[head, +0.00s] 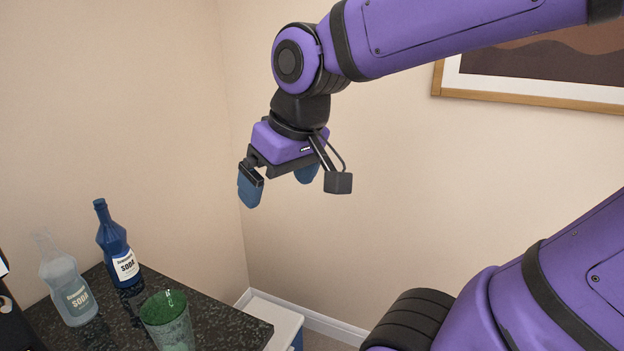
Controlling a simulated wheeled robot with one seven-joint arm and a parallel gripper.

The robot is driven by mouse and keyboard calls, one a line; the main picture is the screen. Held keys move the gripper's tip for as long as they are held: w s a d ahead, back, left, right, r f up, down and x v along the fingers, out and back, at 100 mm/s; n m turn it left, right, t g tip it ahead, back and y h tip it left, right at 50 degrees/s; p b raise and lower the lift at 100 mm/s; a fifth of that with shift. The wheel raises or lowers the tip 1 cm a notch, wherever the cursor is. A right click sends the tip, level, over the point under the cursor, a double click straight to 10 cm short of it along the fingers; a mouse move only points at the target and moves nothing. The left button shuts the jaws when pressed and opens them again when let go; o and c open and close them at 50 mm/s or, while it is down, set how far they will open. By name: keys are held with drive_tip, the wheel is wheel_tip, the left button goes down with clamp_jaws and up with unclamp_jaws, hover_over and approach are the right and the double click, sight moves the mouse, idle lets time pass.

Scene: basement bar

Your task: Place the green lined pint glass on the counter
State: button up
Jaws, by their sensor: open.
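A green-tinted pint glass (168,322) stands upright on the dark speckled counter (232,325), near its right edge. Its lower end is cut off by the frame. My gripper (278,186) is open and empty, with its blue fingertips pointing down. It hangs in the air well above the counter, up and to the right of the glass.
A blue soda bottle (117,250) and a clear soda bottle (68,286) stand on the counter left of the glass. A white box-like object (276,318) is on the floor beside the counter. A framed picture (540,78) hangs on the back wall.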

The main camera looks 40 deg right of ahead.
drive_tip(key=shift+m+t+h, duration=0.3)
drive_tip(key=shift+m+t, duration=0.1)
drive_tip(key=s, duration=0.1)
drive_tip(key=s+d, duration=0.1)
drive_tip(key=s, duration=0.1)
drive_tip(key=s+d, duration=0.1)
drive_tip(key=s, duration=0.1)
drive_tip(key=shift+r, duration=0.4)
drive_tip(key=shift+w, duration=0.1)
